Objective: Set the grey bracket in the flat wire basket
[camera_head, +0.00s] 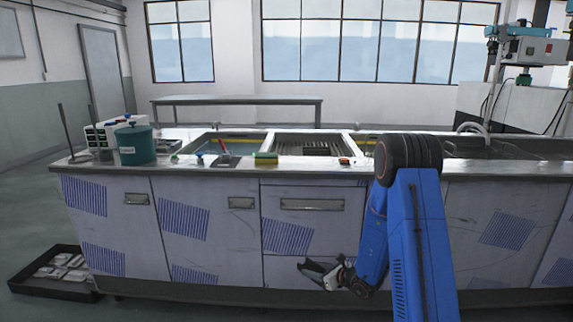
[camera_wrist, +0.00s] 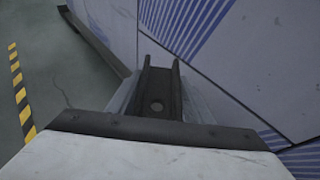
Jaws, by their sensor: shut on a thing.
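My gripper (camera_head: 322,273) hangs low in front of the cabinet doors, below the counter top. In the wrist view my gripper (camera_wrist: 160,100) is shut on the grey bracket (camera_wrist: 157,88), a dark channel-shaped piece with a round hole. The bracket sits between the two pale fingers and points away from the wrist. In the head view the gripper end is small and dark, so I cannot separate the bracket from the fingers. A ribbed rack (camera_head: 315,147) shows in the middle tank; I cannot tell whether it is the flat wire basket.
The long steel counter (camera_head: 215,172) holds open tanks. A teal pot (camera_head: 135,144), a yellow-green sponge (camera_head: 265,159) and a small orange-brown item (camera_head: 344,161) stand along its front. A black tray (camera_head: 60,277) with packets lies on the floor at left. The cabinet front is close to my gripper.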

